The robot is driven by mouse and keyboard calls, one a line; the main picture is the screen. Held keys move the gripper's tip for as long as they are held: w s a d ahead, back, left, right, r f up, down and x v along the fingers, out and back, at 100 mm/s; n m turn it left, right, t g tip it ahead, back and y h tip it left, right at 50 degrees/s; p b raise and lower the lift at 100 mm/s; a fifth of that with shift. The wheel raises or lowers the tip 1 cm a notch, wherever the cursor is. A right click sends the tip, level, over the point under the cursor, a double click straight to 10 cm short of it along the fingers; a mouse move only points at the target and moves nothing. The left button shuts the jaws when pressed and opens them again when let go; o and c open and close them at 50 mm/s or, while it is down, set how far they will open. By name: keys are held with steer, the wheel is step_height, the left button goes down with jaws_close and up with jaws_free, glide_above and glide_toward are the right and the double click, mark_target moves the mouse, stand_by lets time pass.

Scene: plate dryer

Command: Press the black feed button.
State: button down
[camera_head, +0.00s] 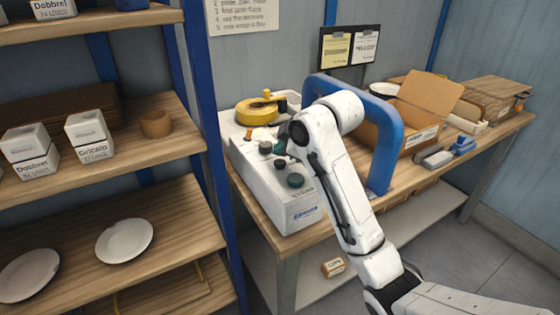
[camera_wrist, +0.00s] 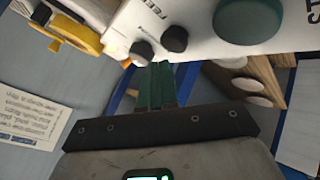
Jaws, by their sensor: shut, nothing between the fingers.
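A white machine box (camera_head: 270,190) stands on the wooden bench, with several knobs and buttons on its top. In the wrist view its panel (camera_wrist: 205,40) shows the word FEED and two small dark buttons, one black (camera_wrist: 174,38) and one dark grey (camera_wrist: 141,52). A large dark green button (camera_wrist: 250,18) is to their right; it also shows in the head view (camera_head: 295,180). My gripper (camera_wrist: 161,66) is shut and empty, its green fingertips just below the two small buttons in the picture. I cannot tell whether they touch. In the head view my arm partly hides the gripper.
A yellow round part (camera_head: 257,110) sits on the machine's far end. A blue arch (camera_head: 382,150) stands close to my arm. An open cardboard box (camera_head: 425,100) is behind it on the bench. Shelves with plates (camera_head: 125,240) and boxes are on the left.

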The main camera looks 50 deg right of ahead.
mark_target(282, 163)
steer(key=shift+f, duration=0.15)
steer(key=shift+f, duration=0.25)
steer(key=shift+f, duration=0.6)
stand_by(1.1)
steer(key=shift+r, duration=0.1)
steer(key=shift+r+p, duration=0.8)
steer(key=shift+r, duration=0.1)
step_height(282, 163, up, 5)
steer(key=p, duration=0.5)
stand_by(0.6)
